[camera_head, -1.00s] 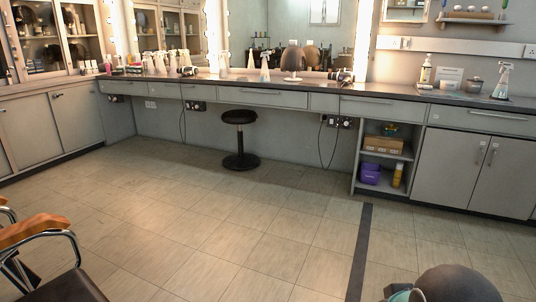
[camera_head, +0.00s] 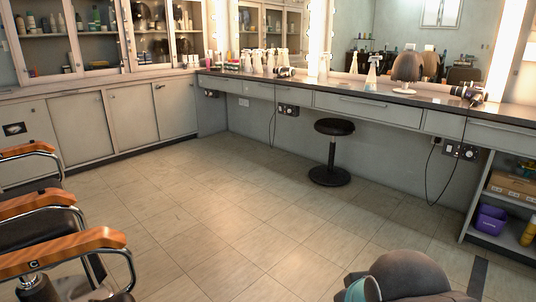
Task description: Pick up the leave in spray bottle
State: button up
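Several pale spray bottles stand upright on the long counter. One clear-white spray bottle (camera_head: 372,75) stands alone, left of a mannequin head. Another pale bottle (camera_head: 324,70) stands further left, close to the mirror. A cluster of white bottles (camera_head: 257,62) stands near the counter's left end. The labels are too small to read, so I cannot tell which one is the leave in spray. A dark rounded part of my arm with a teal ring shows at the bottom right. My gripper is not in view.
The counter (camera_head: 345,104) also holds the mannequin head (camera_head: 408,68) and hair dryers (camera_head: 467,93). A black stool (camera_head: 333,150) stands before it. Wood-armed chairs (camera_head: 60,235) stand at the lower left. Open shelves (camera_head: 505,240) are at right. The tiled floor between is clear.

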aim_at(370, 85)
jog(key=z, duration=0.15)
jog(key=i, duration=1.35)
jog(key=z, duration=0.6)
jog(key=i, duration=2.4)
jog(key=z, duration=0.25)
